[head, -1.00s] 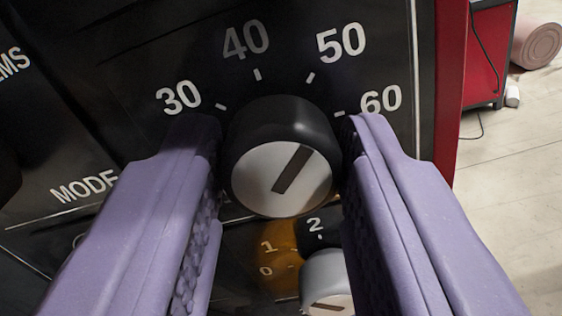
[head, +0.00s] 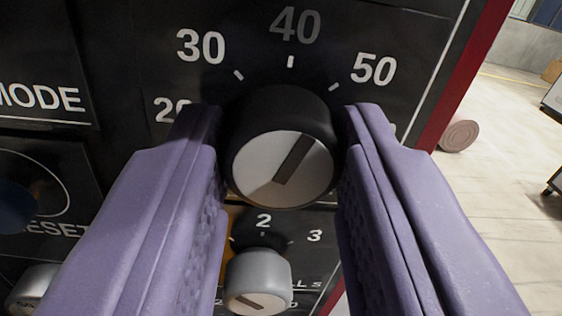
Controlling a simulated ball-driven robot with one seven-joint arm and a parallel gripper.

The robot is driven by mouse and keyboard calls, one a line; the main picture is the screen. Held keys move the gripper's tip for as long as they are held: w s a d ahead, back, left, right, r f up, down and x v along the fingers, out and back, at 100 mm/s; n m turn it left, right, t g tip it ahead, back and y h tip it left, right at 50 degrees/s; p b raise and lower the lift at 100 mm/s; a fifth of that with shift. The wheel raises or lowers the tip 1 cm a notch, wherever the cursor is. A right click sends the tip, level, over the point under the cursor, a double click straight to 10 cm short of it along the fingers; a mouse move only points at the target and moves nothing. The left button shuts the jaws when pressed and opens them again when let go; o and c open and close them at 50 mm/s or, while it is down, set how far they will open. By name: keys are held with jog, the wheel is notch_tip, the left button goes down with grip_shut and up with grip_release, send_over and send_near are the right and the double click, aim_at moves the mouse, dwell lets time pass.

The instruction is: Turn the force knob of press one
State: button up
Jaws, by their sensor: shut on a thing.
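The force knob (head: 282,165), a black knob with a pale face and a dark slanted bar, is on a black panel (head: 120,30). Its scale shows 30, 40 and 50, with a partly covered 20 at the left. The bar's upper end points up and right, between the 40 and 50 ticks. My gripper (head: 282,135) is shut on the knob, with one purple finger on each side. The right finger covers the scale past 50. No label naming the knob or the press shows.
A smaller grey knob (head: 258,280) with marks 2 and 3 sits just below, between my fingers. A MODE label (head: 42,98) and a round blue control (head: 18,205) are at the left. A red edge (head: 470,80) bounds the panel. Beyond are open floor and a pink roll (head: 460,135).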

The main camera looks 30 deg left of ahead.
jog(key=n+b, duration=0.1)
jog(key=n, duration=0.1)
jog(key=n+b, duration=0.4)
jog(key=shift+f+n, duration=0.25)
jog(key=shift+n, duration=0.05)
jog(key=n+b, duration=0.4)
jog(key=n, duration=0.2)
jog(key=shift+r+y, duration=0.1)
jog(key=shift+y, duration=0.2)
jog(key=shift+n+b, duration=0.3)
jog(key=o, duration=1)
jog(key=shift+o, duration=0.2)
jog(key=p+v, duration=0.1)
jog(key=v, duration=0.6)
jog(key=shift+s+d, duration=0.3)
